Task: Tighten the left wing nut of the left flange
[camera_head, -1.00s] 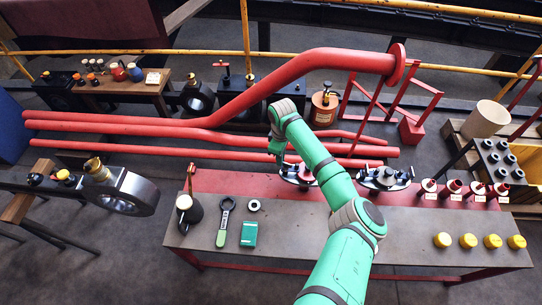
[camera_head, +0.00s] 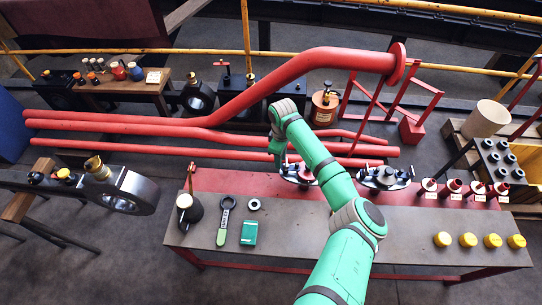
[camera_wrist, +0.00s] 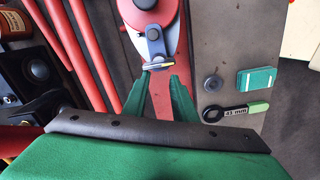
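The left flange (camera_head: 291,178) stands on the red back strip of the bench in the head view, partly hidden by my arm. The wrist view shows it from above as a red disc (camera_wrist: 143,17) with a dark blue-grey bracket. The left wing nut (camera_wrist: 158,66) shows at the near end of this bracket, with a thin yellowish edge. My gripper (camera_wrist: 158,84) is open, its two green fingers apart, tips just short of the wing nut and on either side of it. I see nothing between the fingers. A second flange (camera_head: 385,179) stands to the right.
On the bench lie a wrench (camera_head: 225,220) with a green handle, a metal ring (camera_head: 254,205) and a teal box (camera_head: 249,233). Red pipes (camera_head: 200,136) run behind the bench. Several yellow caps (camera_head: 468,240) sit at the right. The bench's front middle is clear.

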